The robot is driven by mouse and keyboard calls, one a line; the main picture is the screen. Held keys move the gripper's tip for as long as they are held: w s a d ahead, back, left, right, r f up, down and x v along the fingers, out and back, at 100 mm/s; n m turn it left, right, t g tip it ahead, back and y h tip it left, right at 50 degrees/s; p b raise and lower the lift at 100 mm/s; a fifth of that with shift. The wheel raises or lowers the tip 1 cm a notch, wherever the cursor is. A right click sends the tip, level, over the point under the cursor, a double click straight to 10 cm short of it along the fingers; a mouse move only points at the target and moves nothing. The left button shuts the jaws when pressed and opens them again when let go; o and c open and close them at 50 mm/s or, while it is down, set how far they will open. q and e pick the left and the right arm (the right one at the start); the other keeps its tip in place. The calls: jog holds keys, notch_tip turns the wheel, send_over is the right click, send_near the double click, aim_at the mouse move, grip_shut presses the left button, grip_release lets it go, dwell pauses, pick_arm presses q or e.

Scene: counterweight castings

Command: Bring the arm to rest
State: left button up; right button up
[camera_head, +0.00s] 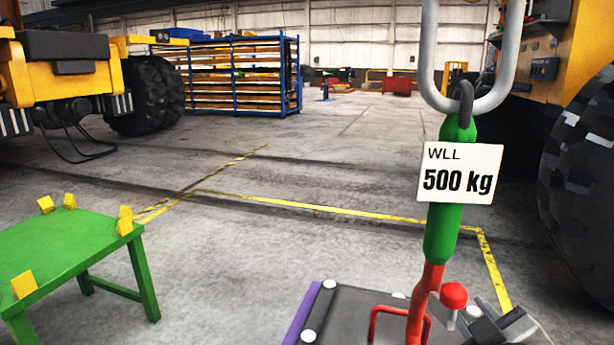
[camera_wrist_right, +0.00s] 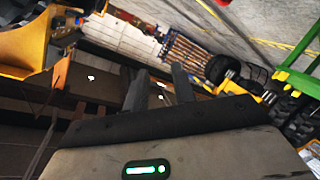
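My right gripper (camera_head: 490,315) shows at the lower right in the head view, low beside a red knob (camera_head: 454,296) and over the dark plate (camera_head: 350,306). In the right wrist view its two dark fingers (camera_wrist_right: 160,78) stand apart with nothing seen between them. A green lifting device (camera_head: 440,235) with a red lower part hangs upright from a grey link (camera_head: 424,50) and carries a "WLL 500 kg" tag (camera_head: 460,172). It appears clear of the gripper, though contact lower down cannot be told. My left gripper is not in view.
A green table (camera_head: 60,250) with yellow corner blocks stands at the left. Large vehicles with black tyres (camera_head: 580,170) flank the scene. A blue rack (camera_head: 235,75) stands far back.

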jog(key=s+a+f+m+g+y, duration=0.1)
jog(key=s+a+f+m+g, duration=0.2)
jog(key=s+f+g, duration=0.5)
jog(key=s+a+f+m+g+y, duration=0.15)
jog(key=s+f+g, duration=0.25)
jog(key=s+f, duration=0.8)
pick_arm(q)
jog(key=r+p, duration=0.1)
jog(key=p, duration=0.2)
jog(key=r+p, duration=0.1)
jog(key=p, duration=0.2)
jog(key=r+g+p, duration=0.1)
jog(key=p, duration=0.2)
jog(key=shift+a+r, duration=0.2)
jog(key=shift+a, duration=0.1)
pick_arm(e)
jog(key=w+a+r+t+y, duration=0.2)
jog(key=w+a+r+t, duration=0.2)
jog(key=a+r+t, duration=0.3)
jog(key=shift+r+y, duration=0.15)
jog(key=shift+y, duration=0.2)
